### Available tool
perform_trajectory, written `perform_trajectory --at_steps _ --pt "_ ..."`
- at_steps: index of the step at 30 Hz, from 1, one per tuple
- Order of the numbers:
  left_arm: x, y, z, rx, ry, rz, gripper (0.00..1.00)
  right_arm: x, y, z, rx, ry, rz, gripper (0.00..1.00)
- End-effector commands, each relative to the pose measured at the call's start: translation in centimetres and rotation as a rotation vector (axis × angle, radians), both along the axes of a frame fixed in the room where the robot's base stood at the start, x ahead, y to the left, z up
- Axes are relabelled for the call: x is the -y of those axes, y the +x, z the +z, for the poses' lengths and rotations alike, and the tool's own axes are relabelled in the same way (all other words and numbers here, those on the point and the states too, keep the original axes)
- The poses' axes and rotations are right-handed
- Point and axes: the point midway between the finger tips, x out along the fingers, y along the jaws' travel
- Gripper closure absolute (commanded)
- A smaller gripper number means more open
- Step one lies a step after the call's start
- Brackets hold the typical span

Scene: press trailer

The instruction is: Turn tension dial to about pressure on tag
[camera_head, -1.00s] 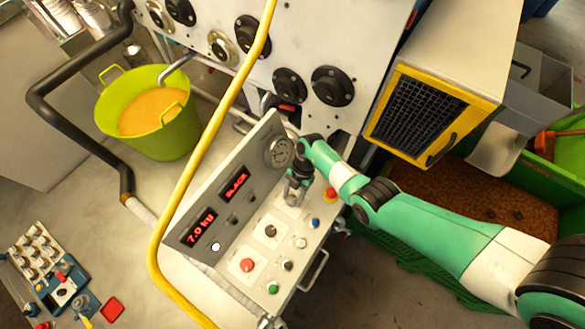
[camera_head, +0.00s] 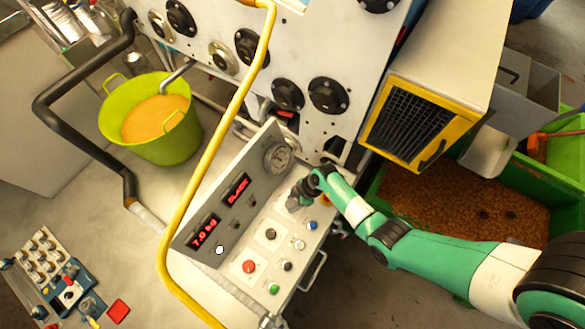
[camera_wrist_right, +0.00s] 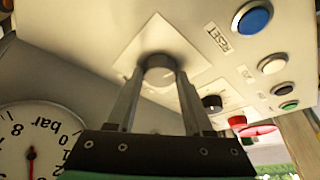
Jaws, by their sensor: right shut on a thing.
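No label for this knob is legible. A round pressure gauge (camera_head: 278,157) sits on the panel's upright face; its bar scale and red needle show partly in the wrist view (camera_wrist_right: 30,150). Red displays read 7.0 kg (camera_head: 205,231) and SLACK (camera_head: 237,188). I see no readable pressure tag. My left gripper is out of view.
A yellow hose (camera_head: 203,170) crosses in front of the panel's left side. A blue button (camera_head: 311,225) marked RESET, a red button (camera_head: 249,267) and several others are near the knob. A green tub (camera_head: 150,120) stands back left; a yellow-framed grille (camera_head: 408,120) is to the right.

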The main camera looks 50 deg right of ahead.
Motion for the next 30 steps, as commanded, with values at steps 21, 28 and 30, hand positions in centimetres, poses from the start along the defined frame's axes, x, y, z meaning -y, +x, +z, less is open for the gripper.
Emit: perform_trajectory --at_steps 21,28,30 --pt "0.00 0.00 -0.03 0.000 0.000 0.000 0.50 -0.10 -0.16 -0.12 -0.003 -0.002 -0.204 1.00" --pt "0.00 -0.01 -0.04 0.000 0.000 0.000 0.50 -0.08 -0.18 -0.15 -0.004 -0.001 -0.204 0.45" --pt "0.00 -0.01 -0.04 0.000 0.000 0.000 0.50 -0.09 -0.17 -0.14 -0.004 -0.002 -0.203 0.33"
